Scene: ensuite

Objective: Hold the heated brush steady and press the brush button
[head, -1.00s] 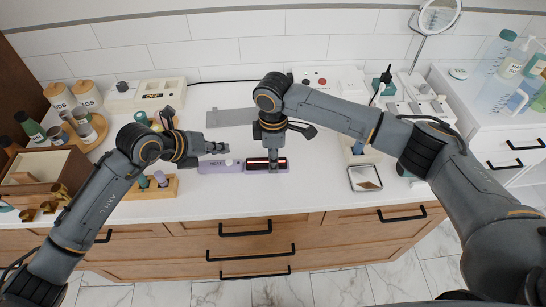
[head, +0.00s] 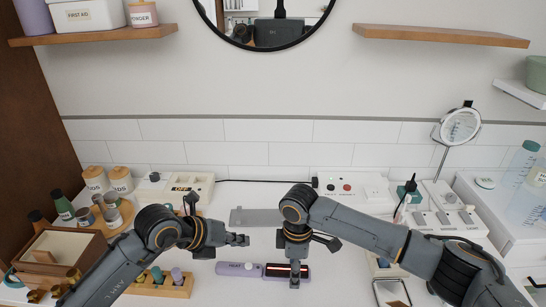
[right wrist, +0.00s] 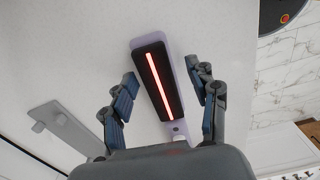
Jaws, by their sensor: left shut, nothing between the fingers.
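The heated brush (head: 235,268) lies on the white counter, with a lilac handle marked HEAT and a dark head (right wrist: 152,70) with a glowing red strip. A small pale button (head: 249,267) shows on the handle near the head. My right gripper (head: 295,272) reaches down over the head end. In the right wrist view my right gripper (right wrist: 160,76) is open, its fingers on either side of the head with gaps visible. My left gripper (head: 244,240) is shut and empty, appearing just behind the handle near the button; its height above the counter is unclear.
A grey flat plate (head: 256,217) lies behind the brush. A wooden holder (head: 172,287) with bottles stands at left. A white box with red and dark knobs (head: 345,184) and a round mirror (head: 459,127) stand at back. A small square mirror (head: 392,293) lies at right.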

